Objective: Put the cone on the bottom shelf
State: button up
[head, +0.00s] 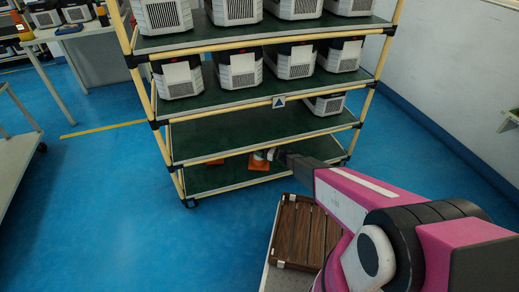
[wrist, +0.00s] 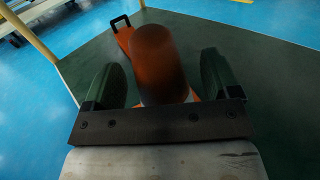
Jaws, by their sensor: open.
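The orange cone (head: 259,163) stands on the dark green bottom shelf (head: 222,178) of the rack, near its front edge. In the wrist view the cone (wrist: 160,65) rises between the two dark green fingers of my gripper (wrist: 161,82). My gripper is open, with a finger on each side of the cone and visible gaps between. In the head view my gripper (head: 270,155) reaches in under the shelf above and partly covers the cone. The cone's base is mostly hidden by my gripper in the wrist view.
Another orange object (head: 214,161) lies left of the cone on the bottom shelf; its black handle shows in the wrist view (wrist: 121,22). The shelf above (head: 225,137) is mostly bare, with a grey-white unit (head: 325,105) at its right. A brown slatted crate (head: 305,232) is below my arm.

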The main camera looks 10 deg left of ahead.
jog(key=v, duration=1)
jog(key=shift+d, duration=0.4)
jog(key=shift+s, duration=0.1)
